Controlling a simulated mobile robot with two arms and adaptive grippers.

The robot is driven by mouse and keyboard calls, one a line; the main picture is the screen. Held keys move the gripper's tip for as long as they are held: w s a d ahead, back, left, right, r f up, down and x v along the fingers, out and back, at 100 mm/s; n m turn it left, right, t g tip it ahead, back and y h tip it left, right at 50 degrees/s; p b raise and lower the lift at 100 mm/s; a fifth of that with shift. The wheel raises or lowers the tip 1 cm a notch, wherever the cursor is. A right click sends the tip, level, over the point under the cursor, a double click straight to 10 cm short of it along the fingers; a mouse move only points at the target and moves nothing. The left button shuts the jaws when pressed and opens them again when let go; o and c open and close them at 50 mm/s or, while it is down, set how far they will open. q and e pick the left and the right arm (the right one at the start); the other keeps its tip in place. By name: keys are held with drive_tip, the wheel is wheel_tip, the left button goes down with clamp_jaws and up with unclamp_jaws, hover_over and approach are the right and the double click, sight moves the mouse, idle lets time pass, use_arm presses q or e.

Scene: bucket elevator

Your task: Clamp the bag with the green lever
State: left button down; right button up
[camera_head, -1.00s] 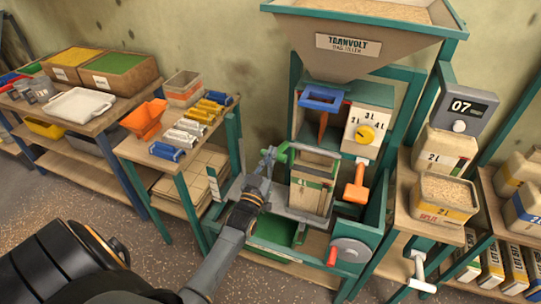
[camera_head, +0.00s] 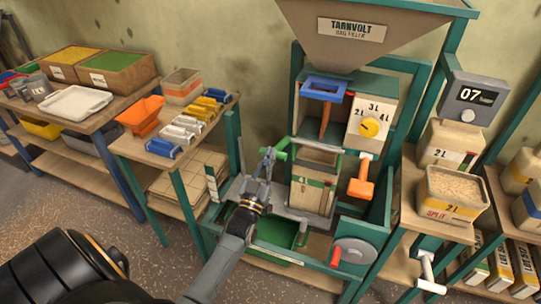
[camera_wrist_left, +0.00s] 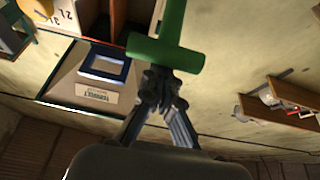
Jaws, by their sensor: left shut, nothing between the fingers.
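The green lever (camera_head: 279,150) stands at the upper left of the bag's mouth on the bag filler. Its green bar runs along the bag's top. The tan bag (camera_head: 311,194), marked 4L, stands upright below the filler's spout. My left gripper (camera_head: 268,158) is shut and empty, close beside the lever's left end. In the left wrist view the green lever (camera_wrist_left: 168,54) lies just beyond my shut fingertips (camera_wrist_left: 160,80). I cannot tell whether they touch it. My right gripper is not in view.
The filler has a blue-framed slide (camera_head: 323,90), a yellow dial (camera_head: 371,127), an orange handle (camera_head: 361,181) and a grey wheel (camera_head: 354,252). Bins stand right.

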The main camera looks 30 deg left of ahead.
use_arm(q)
wheel_tip(320, 180, down, 9)
drive_tip(key=t+b, duration=0.1)
drive_tip(key=b, duration=0.8)
drive_tip(key=shift+s, duration=0.35)
drive_tip(key=shift+d+f, duration=0.1)
